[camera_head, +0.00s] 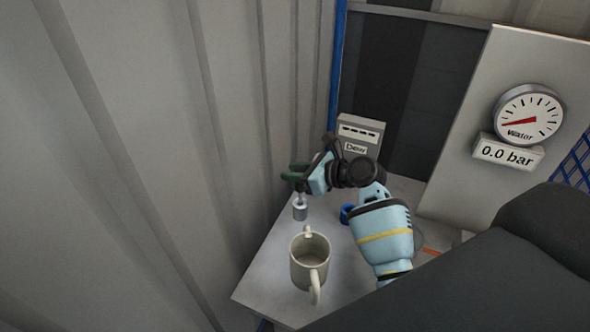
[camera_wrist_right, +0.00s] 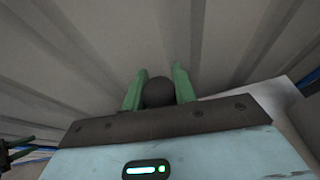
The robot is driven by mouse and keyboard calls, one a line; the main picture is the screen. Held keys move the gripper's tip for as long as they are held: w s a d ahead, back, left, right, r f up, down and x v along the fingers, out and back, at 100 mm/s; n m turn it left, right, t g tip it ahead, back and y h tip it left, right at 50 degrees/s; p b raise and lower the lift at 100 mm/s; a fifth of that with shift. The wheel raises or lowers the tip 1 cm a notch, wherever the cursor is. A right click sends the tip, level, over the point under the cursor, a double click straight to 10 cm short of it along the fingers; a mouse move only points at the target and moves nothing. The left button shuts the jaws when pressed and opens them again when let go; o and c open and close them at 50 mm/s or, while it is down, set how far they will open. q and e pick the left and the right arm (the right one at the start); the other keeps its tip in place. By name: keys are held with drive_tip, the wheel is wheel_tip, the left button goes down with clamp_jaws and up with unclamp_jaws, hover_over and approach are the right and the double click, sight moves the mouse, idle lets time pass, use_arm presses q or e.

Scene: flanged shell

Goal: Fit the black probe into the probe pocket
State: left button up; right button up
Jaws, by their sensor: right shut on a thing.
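My right gripper (camera_head: 295,172) is above the left part of the grey table, with its green fingers pointing left. In the right wrist view its fingers (camera_wrist_right: 160,76) are shut on a dark, rounded thing, the black probe (camera_wrist_right: 158,94). The fingers hide most of the probe in the head view. A small grey metal cylinder (camera_head: 300,212) stands below the fingers, with a thin stem above it. I cannot tell whether the stem belongs to the probe, or whether the cylinder is the probe pocket.
A cream mug (camera_head: 310,262) stands on the table (camera_head: 262,273) in front of the cylinder. A blue ring-like thing (camera_head: 346,213) is partly behind my right arm. A labelled grey box (camera_head: 360,136) stands behind. A corrugated wall (camera_head: 150,150) closes the left. A water gauge (camera_head: 528,115) reads 0.0 bar.

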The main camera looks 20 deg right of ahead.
use_arm(q)
drive_tip(key=shift+s+f, duration=0.35)
drive_tip(key=shift+f, duration=0.05)
use_arm(e)
drive_tip(key=shift+f, duration=1.7)
use_arm(q)
drive_tip(key=shift+s+a+f+b, duration=0.1)
drive_tip(key=shift+s+f+b, duration=0.15)
drive_tip(key=shift+f+b, duration=0.1)
use_arm(e)
drive_tip(key=shift+f, duration=1)
drive_tip(key=o, duration=1.1)
use_arm(q)
drive_tip(key=shift+w+r+p, duration=0.35)
drive_tip(key=shift+w+r, duration=0.1)
drive_tip(key=shift+r, duration=0.1)
use_arm(e)
drive_tip(key=v, duration=0.8)
drive_tip(key=shift+a, duration=0.15)
